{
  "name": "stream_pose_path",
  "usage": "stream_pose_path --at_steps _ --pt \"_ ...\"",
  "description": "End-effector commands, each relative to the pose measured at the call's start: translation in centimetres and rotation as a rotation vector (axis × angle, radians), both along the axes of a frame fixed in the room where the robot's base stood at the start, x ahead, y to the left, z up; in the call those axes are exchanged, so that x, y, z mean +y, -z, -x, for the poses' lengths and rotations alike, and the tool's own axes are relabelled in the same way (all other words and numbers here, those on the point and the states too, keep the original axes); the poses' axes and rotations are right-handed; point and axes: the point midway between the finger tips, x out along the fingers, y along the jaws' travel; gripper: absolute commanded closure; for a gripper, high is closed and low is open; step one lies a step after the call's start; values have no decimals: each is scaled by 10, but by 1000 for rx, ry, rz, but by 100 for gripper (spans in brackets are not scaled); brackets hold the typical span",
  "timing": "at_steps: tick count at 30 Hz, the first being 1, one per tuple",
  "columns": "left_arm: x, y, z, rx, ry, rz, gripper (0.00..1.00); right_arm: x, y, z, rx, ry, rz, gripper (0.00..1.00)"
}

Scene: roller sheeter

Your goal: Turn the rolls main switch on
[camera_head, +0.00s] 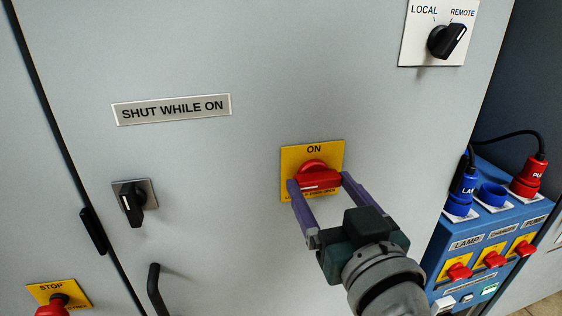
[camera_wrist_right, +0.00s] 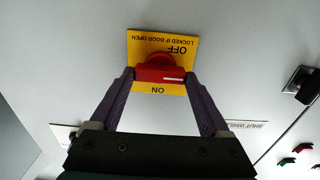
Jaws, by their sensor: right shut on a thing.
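The rolls main switch is a red rotary handle (camera_head: 315,173) on a yellow plate (camera_head: 290,157) on the grey cabinet door. The plate reads ON at its top; the wrist view shows OFF and "LOCKED IF DOOR OPEN" at the opposite edge. The handle (camera_wrist_right: 160,73) lies crosswise, roughly level, with a white mark along its front. My right gripper (camera_head: 320,181) is shut on the handle, one purple finger at each end; both fingers also show in the right wrist view (camera_wrist_right: 161,78). My left gripper is not in view.
A LOCAL/REMOTE selector (camera_head: 446,40) is at upper right. A black key-type switch (camera_head: 132,203), a door handle (camera_head: 157,288) and a STOP button (camera_head: 54,305) are at left. A blue socket box (camera_head: 474,228) with plugs, cables and red switches stands right of my arm.

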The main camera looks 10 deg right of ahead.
Motion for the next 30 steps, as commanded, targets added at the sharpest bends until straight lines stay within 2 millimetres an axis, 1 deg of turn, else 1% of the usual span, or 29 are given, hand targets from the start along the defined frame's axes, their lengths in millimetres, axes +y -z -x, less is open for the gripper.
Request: stream_pose_path --at_steps 1,5,11,17,23,30 --pt "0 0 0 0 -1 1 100 0 0 0 0 1 0 62" --pt "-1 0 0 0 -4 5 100 0 0 0 0 1 0 76" --pt "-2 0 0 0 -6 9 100 0 0 0 0 1 -13 76" --pt "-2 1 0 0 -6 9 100 0 0 0 3 1 -83 76" --pt "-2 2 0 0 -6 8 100 -1 1 0 8 2 -227 76" --pt "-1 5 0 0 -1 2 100 -1 1 0 16 1 -451 76"
